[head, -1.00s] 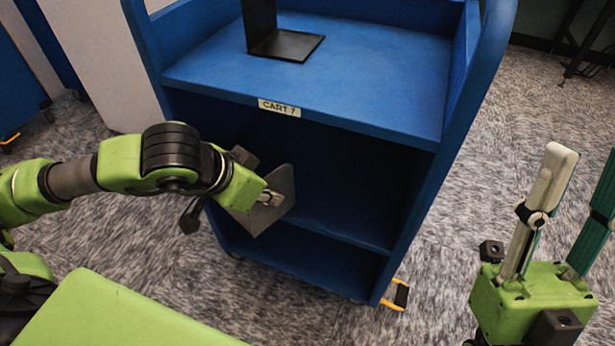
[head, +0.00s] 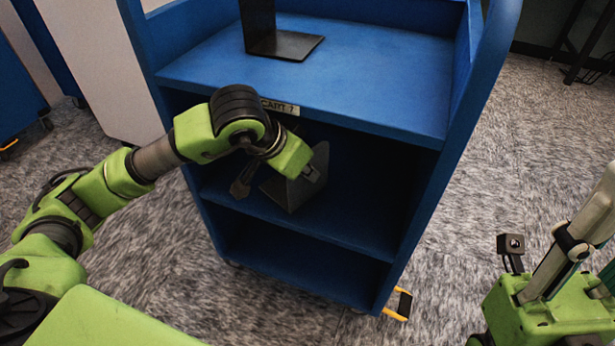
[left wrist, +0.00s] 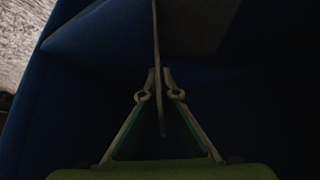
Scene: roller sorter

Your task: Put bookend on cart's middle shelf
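The cart (head: 345,117) is blue, with a top shelf and an open bay below. Its middle shelf (head: 345,226) is the floor of that bay. My left gripper (head: 309,174) reaches into the bay and is shut on a thin grey bookend (head: 295,192). The bookend's plate hangs just above or at the middle shelf; I cannot tell whether it touches. In the left wrist view the fingertips (left wrist: 159,82) pinch the bookend's plate (left wrist: 156,45) edge-on. My right gripper (head: 594,225) is at the right edge, partly cut off, with its fingers apart and empty.
A black bookend (head: 285,45) stands on the top shelf. A label (head: 280,107) is on that shelf's front edge, close above my left wrist. The cart's right side panel (head: 440,180) bounds the bay. The middle shelf's right part looks empty.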

